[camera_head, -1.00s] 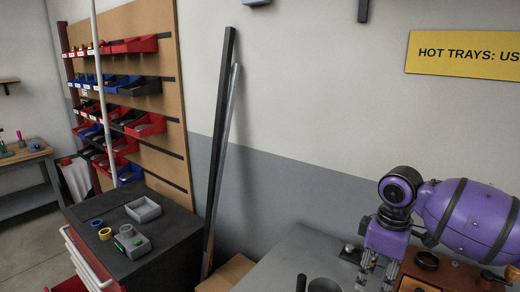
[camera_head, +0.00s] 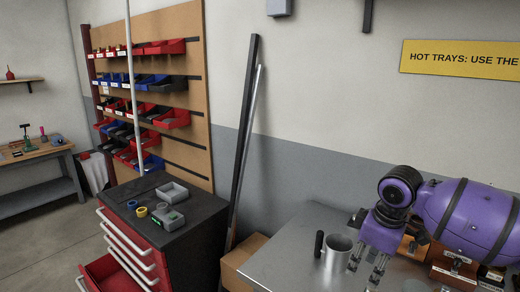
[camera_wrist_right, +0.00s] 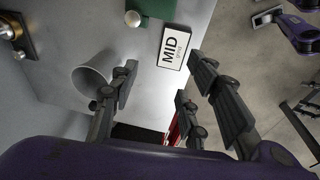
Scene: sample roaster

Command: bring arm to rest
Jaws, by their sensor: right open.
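My right arm, purple with black bands, comes in from the right of the head view. Its gripper (camera_head: 366,268) points down over the metal table, open and empty, beside a steel cup (camera_head: 337,262) with a black handle. In the right wrist view the fingers of this gripper (camera_wrist_right: 165,78) are spread wide. The cup (camera_wrist_right: 90,78) is partly behind the left finger there; I cannot tell whether they touch. My left gripper is not in the head view. Purple parts and dark linkages at the right of the wrist view may be my left arm, but its jaws are unclear.
The metal table (camera_head: 285,250) holds wooden boxes (camera_head: 455,262) near my right arm. A card marked MID (camera_wrist_right: 174,47) lies near the table edge. A red drawer cabinet (camera_head: 150,240) with an open lower drawer stands left. Two poles (camera_head: 245,140) lean on the wall.

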